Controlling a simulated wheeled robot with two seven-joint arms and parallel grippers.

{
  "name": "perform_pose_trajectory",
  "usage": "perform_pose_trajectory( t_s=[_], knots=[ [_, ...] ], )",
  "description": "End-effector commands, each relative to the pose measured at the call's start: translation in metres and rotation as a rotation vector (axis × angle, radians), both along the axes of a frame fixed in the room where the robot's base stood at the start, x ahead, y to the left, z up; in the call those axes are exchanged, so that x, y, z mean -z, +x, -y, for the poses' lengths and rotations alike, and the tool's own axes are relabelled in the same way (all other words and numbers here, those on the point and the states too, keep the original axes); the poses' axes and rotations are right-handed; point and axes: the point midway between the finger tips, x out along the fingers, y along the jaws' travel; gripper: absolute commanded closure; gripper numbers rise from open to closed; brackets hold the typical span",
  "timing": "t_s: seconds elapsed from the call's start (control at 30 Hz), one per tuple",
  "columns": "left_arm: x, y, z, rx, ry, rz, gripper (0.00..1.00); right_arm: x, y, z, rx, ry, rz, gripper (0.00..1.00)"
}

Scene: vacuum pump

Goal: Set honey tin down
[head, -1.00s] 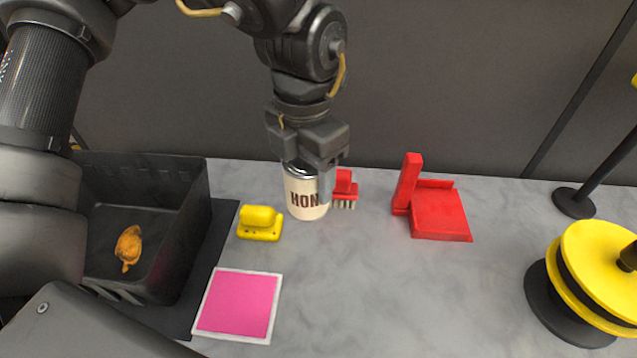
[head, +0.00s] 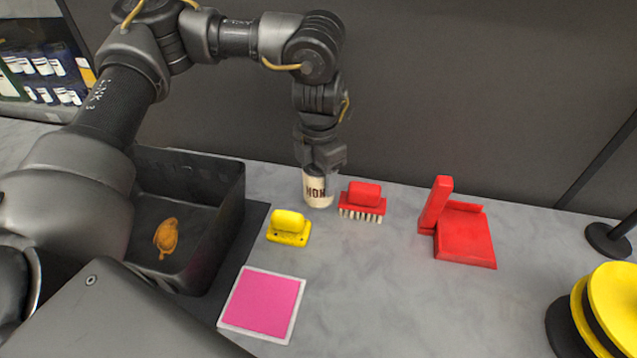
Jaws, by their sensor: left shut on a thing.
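The honey tin (head: 318,191) is a cream cylinder with dark "HON" lettering, near the back of the grey table (head: 375,290). My left gripper (head: 322,172) is shut on its upper part from above, hiding the top. The tin is upright; I cannot tell whether its base touches the table. My right gripper is not in view.
A red brush (head: 362,201) stands close to the tin's right and a yellow block (head: 288,228) at its front left. A red dustpan (head: 465,236) lies farther right. A black crate (head: 228,230) holds an orange item (head: 166,238). A pink square (head: 262,303) lies in front.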

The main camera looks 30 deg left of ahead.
Motion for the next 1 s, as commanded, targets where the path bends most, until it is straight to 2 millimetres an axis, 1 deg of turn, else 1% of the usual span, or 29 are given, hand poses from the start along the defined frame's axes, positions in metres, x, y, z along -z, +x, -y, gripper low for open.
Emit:
perform_pose_trajectory(
  t_s=[0.03,0.1,0.23,0.53,0.67,0.7,0.83,1.0],
  knots=[
    [0.007,0.002,-0.003,-0.003,0.000,-0.004,0.75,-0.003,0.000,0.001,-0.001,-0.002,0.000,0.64],
    [0.017,0.001,-0.002,-0.001,0.000,-0.005,0.75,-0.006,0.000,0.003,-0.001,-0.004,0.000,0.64],
    [0.030,0.001,-0.002,-0.002,0.000,-0.002,0.75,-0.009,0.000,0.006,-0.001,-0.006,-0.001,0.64],
    [0.033,0.001,-0.002,-0.001,0.000,0.000,0.75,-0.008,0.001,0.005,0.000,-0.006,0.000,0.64],
    [0.037,0.001,-0.002,-0.001,0.000,-0.001,0.75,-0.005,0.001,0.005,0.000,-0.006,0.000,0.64],
    [0.036,0.001,-0.002,-0.001,0.001,0.000,0.34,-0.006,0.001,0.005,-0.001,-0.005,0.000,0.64],
    [0.036,0.001,-0.002,-0.001,0.001,0.000,0.17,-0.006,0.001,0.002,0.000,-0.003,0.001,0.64],
    [0.036,0.001,-0.002,-0.001,0.002,-0.001,0.17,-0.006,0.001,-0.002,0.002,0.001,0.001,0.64]
  ],
)
